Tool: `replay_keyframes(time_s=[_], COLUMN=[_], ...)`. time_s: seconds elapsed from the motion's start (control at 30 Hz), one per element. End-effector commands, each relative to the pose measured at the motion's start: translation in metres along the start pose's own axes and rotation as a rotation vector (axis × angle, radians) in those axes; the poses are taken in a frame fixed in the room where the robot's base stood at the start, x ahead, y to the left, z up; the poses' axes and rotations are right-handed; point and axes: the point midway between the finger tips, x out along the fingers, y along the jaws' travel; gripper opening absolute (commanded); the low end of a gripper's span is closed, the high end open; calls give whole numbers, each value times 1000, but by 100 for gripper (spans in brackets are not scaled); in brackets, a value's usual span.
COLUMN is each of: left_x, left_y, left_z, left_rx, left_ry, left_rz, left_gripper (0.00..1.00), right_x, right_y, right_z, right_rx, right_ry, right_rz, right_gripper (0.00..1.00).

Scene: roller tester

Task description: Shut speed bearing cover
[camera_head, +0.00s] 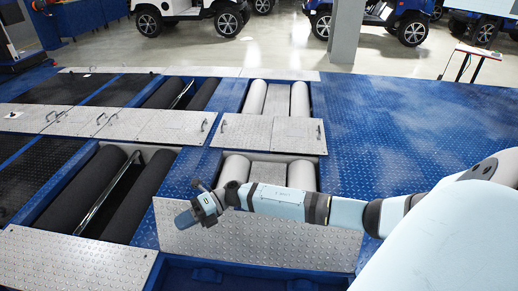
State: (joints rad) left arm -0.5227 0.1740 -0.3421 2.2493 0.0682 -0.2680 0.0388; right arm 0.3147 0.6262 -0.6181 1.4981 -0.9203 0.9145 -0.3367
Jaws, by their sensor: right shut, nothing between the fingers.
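The speed bearing cover seems to be the grey checker-plate panel (290,243) at the lower middle. It stands tilted up along the near side of a bay with two white rollers (301,174). A dark blue recess (230,277) lies open in front of it. My right arm reaches in from the right, across the panel's upper part. My right gripper (181,219) is shut and empty, in front of the panel's left part. I cannot tell whether it touches the panel. My left gripper is not in view.
Flat grey cover plates (270,133) with handles lie behind the rollers. Black rollers (136,195) sit in an open pit at left. Blue checker-plate floor (400,120) is clear at right. A grey pillar (346,30) and parked vehicles (190,14) stand far back.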

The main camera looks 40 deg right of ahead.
Motion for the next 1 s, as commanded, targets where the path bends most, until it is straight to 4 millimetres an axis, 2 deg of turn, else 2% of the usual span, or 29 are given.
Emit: replay_keyframes(time_s=[0.03,0.17,0.27,0.3,0.4,0.5,0.6,0.7,0.77,0.87,1.0], left_x=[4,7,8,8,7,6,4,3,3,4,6], left_y=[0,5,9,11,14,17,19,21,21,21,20], left_z=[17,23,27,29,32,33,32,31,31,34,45], left_rx=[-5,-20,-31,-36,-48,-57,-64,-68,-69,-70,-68], left_ry=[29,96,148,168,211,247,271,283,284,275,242], left_rz=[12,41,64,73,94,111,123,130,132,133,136], left_gripper=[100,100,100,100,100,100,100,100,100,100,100], right_x=[-16,-70,-127,-151,-213,-265,-303,-324,-330,-329,-320], right_y=[-30,-70,-95,-101,-110,-109,-104,-99,-99,-105,-125], right_z=[10,35,56,65,83,95,101,103,102,98,84], right_rx=[-89,-261,-343,-363,-379,-364,-339,-318,-311,-307,-308], right_ry=[82,307,469,528,657,749,810,843,853,859,860], right_rz=[-69,-255,-411,-472,-614,-725,-797,-836,-848,-851,-849], right_gripper=[0,0,0,0,0,0,0,0,0,0,0])
